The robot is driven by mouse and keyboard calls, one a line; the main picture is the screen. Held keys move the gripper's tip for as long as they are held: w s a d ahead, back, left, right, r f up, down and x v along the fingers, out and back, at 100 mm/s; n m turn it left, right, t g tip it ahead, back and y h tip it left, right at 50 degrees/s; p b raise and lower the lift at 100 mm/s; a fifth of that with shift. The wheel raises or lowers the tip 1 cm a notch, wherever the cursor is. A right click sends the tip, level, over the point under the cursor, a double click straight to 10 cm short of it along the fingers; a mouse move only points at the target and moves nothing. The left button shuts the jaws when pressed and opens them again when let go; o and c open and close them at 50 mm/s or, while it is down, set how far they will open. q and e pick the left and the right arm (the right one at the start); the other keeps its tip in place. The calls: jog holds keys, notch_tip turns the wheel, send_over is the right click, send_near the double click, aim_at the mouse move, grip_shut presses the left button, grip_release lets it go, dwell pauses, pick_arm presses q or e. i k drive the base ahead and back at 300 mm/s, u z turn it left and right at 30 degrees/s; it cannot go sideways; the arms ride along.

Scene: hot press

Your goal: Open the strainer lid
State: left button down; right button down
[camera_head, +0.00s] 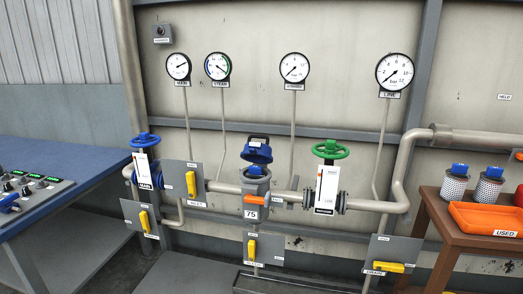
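The strainer (256,186) is a grey vertical body in the pipe line, low in the middle of the head view, with a "75" plate on its front. Its blue lid (257,154) shows above the body and looks tilted up at the back, with a dark handle loop (259,138) at its top. A blue part (255,170) shows at the mouth of the body; I cannot tell exactly what it is. An orange part (254,200) is on the body's front. Neither of my grippers is in view.
A blue-handled valve (145,139) is left of the strainer and a green-handled valve (330,149) is right. Several yellow levers and gauges line the wall. A control bench (60,152) is at left. A brown table (450,222) at right holds filter cartridges (454,187) and an orange tray (487,217).

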aim_at(256, 153)
jog(key=u, duration=1)
jog(key=i, duration=1.25)
jog(key=z, duration=0.45)
